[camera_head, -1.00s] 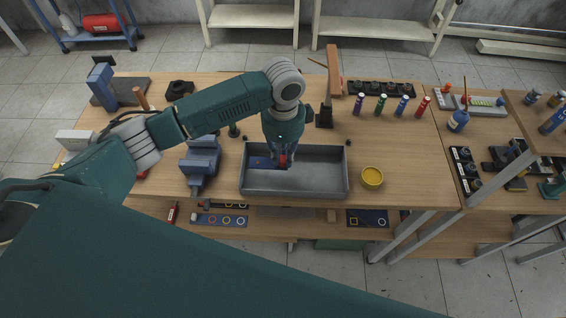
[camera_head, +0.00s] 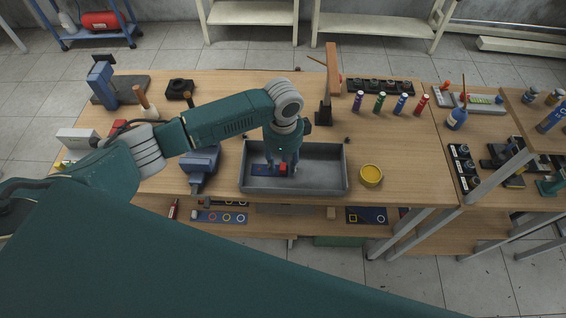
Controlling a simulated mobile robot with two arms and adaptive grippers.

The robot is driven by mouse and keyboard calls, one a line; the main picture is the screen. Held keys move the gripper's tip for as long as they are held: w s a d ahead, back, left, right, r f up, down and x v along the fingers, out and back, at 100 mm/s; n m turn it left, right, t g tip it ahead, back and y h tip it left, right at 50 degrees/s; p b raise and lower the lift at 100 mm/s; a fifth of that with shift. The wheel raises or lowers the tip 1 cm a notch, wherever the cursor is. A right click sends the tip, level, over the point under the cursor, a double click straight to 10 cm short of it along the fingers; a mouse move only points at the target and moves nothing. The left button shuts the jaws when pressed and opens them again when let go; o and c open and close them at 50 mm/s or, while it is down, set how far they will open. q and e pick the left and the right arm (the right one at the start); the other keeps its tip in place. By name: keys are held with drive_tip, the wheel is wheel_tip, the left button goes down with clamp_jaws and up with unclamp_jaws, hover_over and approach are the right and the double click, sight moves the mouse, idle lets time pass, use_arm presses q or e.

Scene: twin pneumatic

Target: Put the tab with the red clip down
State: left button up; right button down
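The grey tray (camera_head: 318,189) stands near the front edge of the wooden bench. The blue tab (camera_head: 263,171) lies in the left part of the tray and looks flat on its floor. The red clip (camera_head: 283,168) is at its right end. My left gripper (camera_head: 282,165) points down into the tray over the red clip. Its fingers look spread apart, one to each side of the clip, and seem not to grip it. Whether a finger touches the clip is too small to tell. My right gripper is not in view.
A yellow round container (camera_head: 371,176) stands just right of the tray. A blue-grey vise (camera_head: 200,166) is to its left. Behind are an upright orange-topped stand (camera_head: 325,110) and several coloured cylinders (camera_head: 380,104). The right half of the tray is empty.

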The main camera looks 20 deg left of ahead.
use_arm(q)
wheel_tip(320, 180, up, 12)
drive_tip(key=b, duration=0.1)
drive_tip(key=shift+r+b, duration=0.2)
drive_tip(key=shift+b, duration=0.2)
idle(0.6)
